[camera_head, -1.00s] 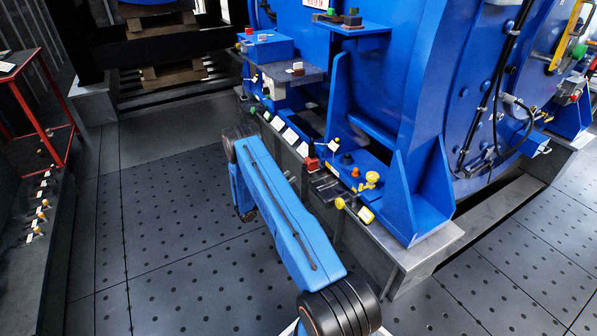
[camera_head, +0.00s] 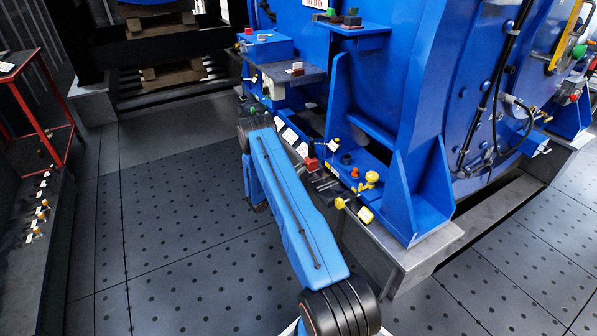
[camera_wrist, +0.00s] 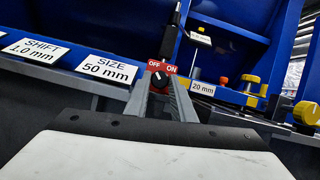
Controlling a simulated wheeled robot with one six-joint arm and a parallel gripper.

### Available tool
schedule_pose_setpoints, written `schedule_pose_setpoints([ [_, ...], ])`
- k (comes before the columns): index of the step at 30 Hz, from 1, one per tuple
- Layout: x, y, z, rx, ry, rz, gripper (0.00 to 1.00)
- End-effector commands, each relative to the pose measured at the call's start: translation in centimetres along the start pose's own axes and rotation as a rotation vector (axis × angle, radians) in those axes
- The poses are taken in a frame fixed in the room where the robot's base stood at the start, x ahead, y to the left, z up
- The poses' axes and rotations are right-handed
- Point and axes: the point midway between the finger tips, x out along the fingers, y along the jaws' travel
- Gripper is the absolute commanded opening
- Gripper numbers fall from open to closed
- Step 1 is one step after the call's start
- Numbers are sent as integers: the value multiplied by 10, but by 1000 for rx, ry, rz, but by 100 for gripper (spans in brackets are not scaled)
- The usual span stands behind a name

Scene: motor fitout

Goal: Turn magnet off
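The magnet switch is a small red plate (camera_wrist: 161,68) marked OFF on the left and ON on the right, with a round black knob (camera_wrist: 158,79) below the words. I cannot tell surely which way the knob's pale mark points. In the head view the red switch box (camera_head: 310,163) sits at the blue machine's front edge. My gripper (camera_wrist: 160,84) shows two grey fingers standing apart, with the knob seen in the gap between them. Whether they reach the knob is unclear, and nothing appears held.
Labels "SIZE 50 mm" (camera_wrist: 107,68) and "SHIFT 1.0 mm" (camera_wrist: 36,50) line the edge left of the switch. Yellow knobs (camera_head: 371,178) and an orange button (camera_head: 355,172) stand to its right. The dark perforated floor (camera_head: 180,220) left of my arm is clear.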

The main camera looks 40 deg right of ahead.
Motion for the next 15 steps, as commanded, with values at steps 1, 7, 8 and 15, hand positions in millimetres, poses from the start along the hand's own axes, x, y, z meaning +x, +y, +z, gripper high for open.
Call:
schedule_pose_setpoints([
  [1,0,0,0,0,0,0,0],
  [7,0,0,0,6,0,-2,0],
  [8,0,0,0,9,0,-4,0],
  [15,-1,1,0,87,-1,-36,0],
])
